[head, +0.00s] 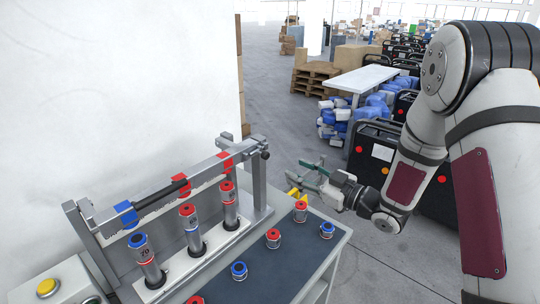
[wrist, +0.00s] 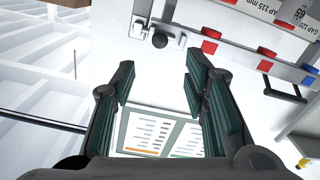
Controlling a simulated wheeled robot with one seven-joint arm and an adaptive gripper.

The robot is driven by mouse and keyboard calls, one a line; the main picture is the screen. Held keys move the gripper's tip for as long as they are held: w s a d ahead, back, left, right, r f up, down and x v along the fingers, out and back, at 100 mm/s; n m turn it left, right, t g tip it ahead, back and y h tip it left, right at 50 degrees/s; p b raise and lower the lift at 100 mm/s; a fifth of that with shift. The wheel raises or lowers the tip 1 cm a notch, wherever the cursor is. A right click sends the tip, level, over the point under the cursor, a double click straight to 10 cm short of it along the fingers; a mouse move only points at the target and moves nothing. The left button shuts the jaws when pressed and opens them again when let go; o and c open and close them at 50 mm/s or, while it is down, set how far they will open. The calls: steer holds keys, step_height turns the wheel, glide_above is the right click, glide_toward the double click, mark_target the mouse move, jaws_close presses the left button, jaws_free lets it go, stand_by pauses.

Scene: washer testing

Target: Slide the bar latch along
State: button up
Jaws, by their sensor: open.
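The bar latch (head: 205,167) is a long grey bar across the top of the metal fixture, tilted in the head view. It carries a black grip section, blue and red blocks, and a dark round knob at its right end. In the wrist view a dark knob (wrist: 160,40) on a grey bracket shows beyond the fingers. My gripper (head: 304,171) is right of the fixture's right end, apart from the bar. Its green-padded fingers also show in the wrist view (wrist: 160,85), spread and with nothing held between them.
Red- and blue-capped cylinders (head: 188,215) stand in the fixture under the bar. Several short capped pieces (head: 273,238) stand on the dark bench top (head: 310,250). A yellow button (head: 47,287) is at lower left. A white wall rises behind the fixture.

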mark_target(267, 156)
steer(key=p+x, duration=0.1)
steer(key=x, duration=1.2)
steer(key=shift+c, duration=0.6)
jaws_close()
